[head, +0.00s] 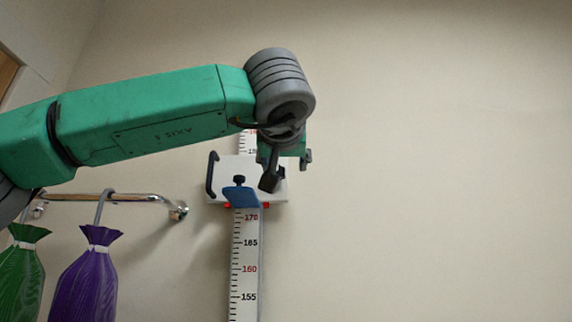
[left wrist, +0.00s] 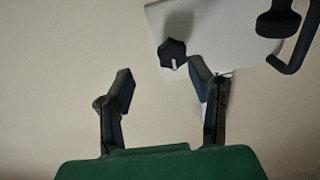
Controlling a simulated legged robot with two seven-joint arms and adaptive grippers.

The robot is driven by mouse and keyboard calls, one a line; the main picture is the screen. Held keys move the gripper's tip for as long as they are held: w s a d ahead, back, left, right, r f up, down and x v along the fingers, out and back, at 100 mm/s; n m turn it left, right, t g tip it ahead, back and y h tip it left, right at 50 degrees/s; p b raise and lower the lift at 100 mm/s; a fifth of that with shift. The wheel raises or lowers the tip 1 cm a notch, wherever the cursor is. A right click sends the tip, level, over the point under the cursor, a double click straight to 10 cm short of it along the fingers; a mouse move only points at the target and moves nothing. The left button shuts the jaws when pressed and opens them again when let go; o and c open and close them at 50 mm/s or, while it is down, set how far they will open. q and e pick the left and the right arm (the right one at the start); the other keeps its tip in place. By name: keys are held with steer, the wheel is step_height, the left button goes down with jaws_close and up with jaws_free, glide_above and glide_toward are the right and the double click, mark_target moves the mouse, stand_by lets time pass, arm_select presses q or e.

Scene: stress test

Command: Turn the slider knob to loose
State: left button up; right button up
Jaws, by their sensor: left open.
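The slider (head: 223,180) is a white block on a height scale (head: 248,268) on the wall. Its white plate also shows in the left wrist view (left wrist: 225,35). There, a dark lobed knob (left wrist: 172,49) with a small white mark at its lower edge sits at the plate's corner. My left gripper (head: 288,173) is in front of the slider's right part in the head view, where I cannot make out the knob. In the left wrist view the gripper (left wrist: 161,74) is open and empty, with the knob just beyond the right fingertip. My right gripper is not in view.
A dark handle (head: 211,174) sticks out at the slider's left, and a blue headpiece (head: 240,197) at its front. A metal rail (head: 95,197) at left carries a green bag (head: 24,272) and a purple bag (head: 86,277). The wall at right is bare.

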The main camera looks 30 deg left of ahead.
mark_target(278, 170)
arm_select(q)
steer(key=w+a, duration=0.1)
steer(key=a, duration=0.1)
steer(key=w+a, duration=0.1)
steer(key=a, duration=0.1)
steer(key=shift+w+f, duration=0.15)
steer(key=shift+w, duration=0.2)
steer(key=shift+a, duration=0.3)
steer(key=shift+d, duration=0.8)
jaws_close()
steer(key=shift+a, duration=0.1)
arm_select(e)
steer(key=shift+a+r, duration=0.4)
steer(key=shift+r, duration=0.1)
